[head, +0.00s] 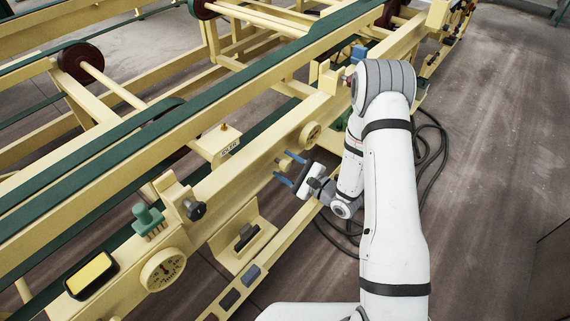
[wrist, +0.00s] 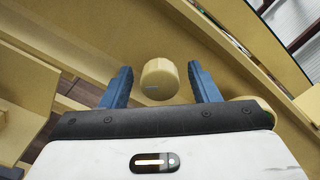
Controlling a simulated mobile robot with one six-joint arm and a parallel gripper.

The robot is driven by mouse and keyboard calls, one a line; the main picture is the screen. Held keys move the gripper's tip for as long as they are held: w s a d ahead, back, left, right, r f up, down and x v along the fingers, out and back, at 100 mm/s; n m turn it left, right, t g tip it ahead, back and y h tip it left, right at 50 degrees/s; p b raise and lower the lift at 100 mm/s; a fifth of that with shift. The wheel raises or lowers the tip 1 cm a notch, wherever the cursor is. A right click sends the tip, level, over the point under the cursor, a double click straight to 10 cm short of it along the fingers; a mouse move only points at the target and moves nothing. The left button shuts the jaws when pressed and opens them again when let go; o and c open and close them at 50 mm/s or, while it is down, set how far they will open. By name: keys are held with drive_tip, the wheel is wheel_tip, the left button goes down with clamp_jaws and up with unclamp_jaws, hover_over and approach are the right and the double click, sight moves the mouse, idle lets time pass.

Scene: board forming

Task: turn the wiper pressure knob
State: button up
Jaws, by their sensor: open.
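A round cream-yellow knob (head: 285,164) sits on the side of the long yellow machine beam. I take it for the wiper pressure knob; no label on it is readable. In the wrist view, my gripper (wrist: 159,75) has a gap between each finger and the knob. Whether the fingertips reach past the knob's face cannot be told.
Along the beam are a dial (head: 310,135), a black knob (head: 195,211), a green fitting (head: 147,219), a round gauge (head: 163,269) and a yellow-screened box (head: 91,275). A black-handled bracket (head: 246,236) juts out below.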

drive_tip(key=shift+w+a, duration=0.25)
drive_tip(key=shift+a, duration=0.05)
drive_tip(key=shift+c, duration=0.4)
drive_tip(key=c, duration=0.9)
